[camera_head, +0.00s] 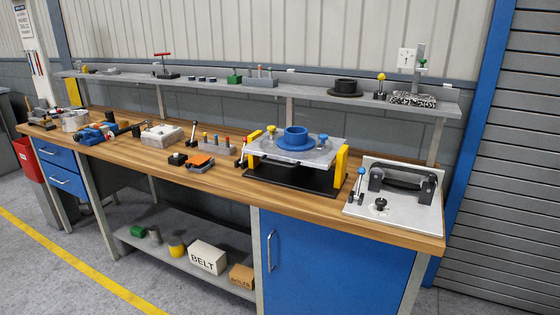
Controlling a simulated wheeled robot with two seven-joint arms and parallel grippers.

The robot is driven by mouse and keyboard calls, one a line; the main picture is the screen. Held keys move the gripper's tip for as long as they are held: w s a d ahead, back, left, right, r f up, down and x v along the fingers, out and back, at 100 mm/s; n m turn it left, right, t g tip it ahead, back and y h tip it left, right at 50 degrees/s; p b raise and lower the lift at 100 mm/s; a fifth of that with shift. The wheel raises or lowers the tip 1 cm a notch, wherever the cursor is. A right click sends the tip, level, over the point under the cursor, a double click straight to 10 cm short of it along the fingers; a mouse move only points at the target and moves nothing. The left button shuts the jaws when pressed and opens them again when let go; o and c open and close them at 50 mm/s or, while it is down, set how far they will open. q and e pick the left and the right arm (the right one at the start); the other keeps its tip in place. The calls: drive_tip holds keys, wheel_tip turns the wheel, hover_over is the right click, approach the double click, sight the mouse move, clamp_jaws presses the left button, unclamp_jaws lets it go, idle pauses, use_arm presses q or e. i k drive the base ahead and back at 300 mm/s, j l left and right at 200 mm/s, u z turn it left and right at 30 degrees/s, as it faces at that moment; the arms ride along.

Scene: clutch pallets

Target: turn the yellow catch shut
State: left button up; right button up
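A grey plate (318,155) carrying a blue ring-shaped part (296,139) sits raised above a black base (290,176) on the wooden bench. A yellow upright piece (341,165) stands at the plate's right side. Another yellow piece (253,136) is at its left end. Which one is the catch, and whether it is turned open or shut, I cannot tell at this size. Small knobs stand on the plate, one yellow (271,130) and one blue (323,138). Neither of my grippers shows in the head view.
A light plate with a black handle (402,182) and a blue-tipped lever (360,174) stands to the right. A block of coloured pegs (216,146) and other tools lie to the left. A shelf (300,91) runs behind, above the bench.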

sight(272, 128)
drive_tip(key=i+j+z, duration=0.1)
drive_tip(key=i+j, duration=0.6)
drive_tip(key=j, duration=0.2)
drive_tip(key=i+j+z, duration=0.15)
drive_tip(key=i+j, duration=0.55)
drive_tip(key=j, duration=0.2)
drive_tip(key=z, duration=0.05)
